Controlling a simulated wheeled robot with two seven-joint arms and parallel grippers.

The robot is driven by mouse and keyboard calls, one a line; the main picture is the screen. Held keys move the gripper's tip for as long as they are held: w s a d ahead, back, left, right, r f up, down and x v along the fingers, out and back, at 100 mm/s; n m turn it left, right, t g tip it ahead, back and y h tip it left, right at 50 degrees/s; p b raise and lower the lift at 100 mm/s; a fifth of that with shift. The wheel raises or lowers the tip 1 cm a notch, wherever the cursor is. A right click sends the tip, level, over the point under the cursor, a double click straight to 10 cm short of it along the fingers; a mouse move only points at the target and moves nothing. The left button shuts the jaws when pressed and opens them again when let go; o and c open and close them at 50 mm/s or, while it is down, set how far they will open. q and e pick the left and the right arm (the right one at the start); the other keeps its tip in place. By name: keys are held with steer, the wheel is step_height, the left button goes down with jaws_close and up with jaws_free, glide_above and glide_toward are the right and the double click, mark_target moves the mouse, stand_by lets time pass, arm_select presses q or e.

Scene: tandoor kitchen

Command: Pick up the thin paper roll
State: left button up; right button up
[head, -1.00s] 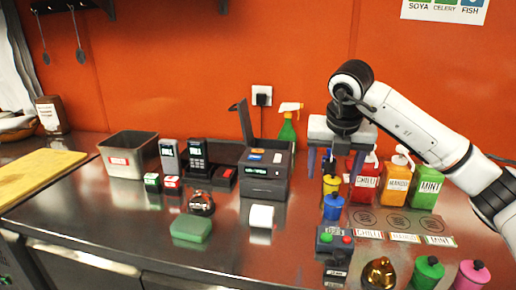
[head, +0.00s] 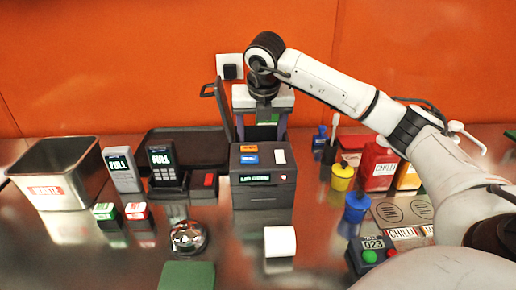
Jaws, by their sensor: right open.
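A white paper roll (head: 280,241) stands on the steel counter in front of the dark receipt printer (head: 264,200). Whether it is the thin one I cannot tell, and no other roll shows. The printer's lid (head: 219,107) is raised, and the inside of its paper bay is hidden from this angle. My right gripper (head: 262,132) is open, pointing down at the top rear of the printer, its fingers spread left and right. The fingertips are partly hidden behind the printer body. My left gripper is out of view.
Two handheld terminals (head: 163,165) and a steel bin (head: 62,186) stand left of the printer. A service bell (head: 189,237) and green block (head: 187,275) are in front.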

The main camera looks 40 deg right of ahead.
steer(key=x, duration=0.5)
steer(key=shift+w+f, duration=0.15)
steer(key=c, duration=1.1)
